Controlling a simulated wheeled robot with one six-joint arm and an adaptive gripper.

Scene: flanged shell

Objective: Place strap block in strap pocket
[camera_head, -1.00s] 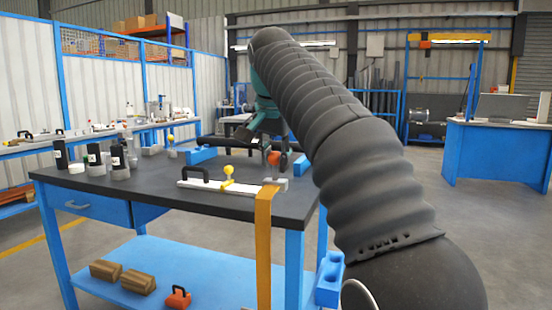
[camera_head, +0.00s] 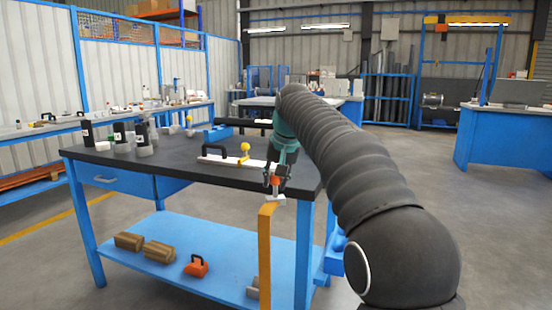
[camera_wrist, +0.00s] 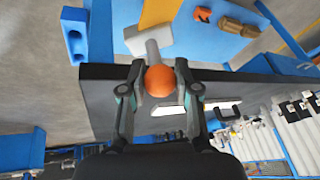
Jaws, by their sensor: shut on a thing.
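My gripper (camera_head: 275,182) is shut on the orange ball knob (camera_wrist: 160,80) of the strap block. The strap block (camera_wrist: 150,38) is a pale grey piece with a stem under the knob. In the head view the block (camera_head: 273,200) hangs just outside the table's front edge, near the right corner. A yellow-orange strap (camera_head: 265,255) hangs down from it. A blue fixture with round holes (camera_wrist: 74,35) is at upper left in the wrist view, apart from the block. In the head view this blue fixture (camera_head: 336,254) is partly behind my arm. I cannot tell which opening is the strap pocket.
The dark-topped table (camera_head: 180,170) carries a white bar with a black handle and a yellow knob (camera_head: 244,147), and several black bottles. Its blue lower shelf (camera_head: 200,238) holds two brown blocks and an orange handled piece (camera_head: 196,266). Open floor lies to the right.

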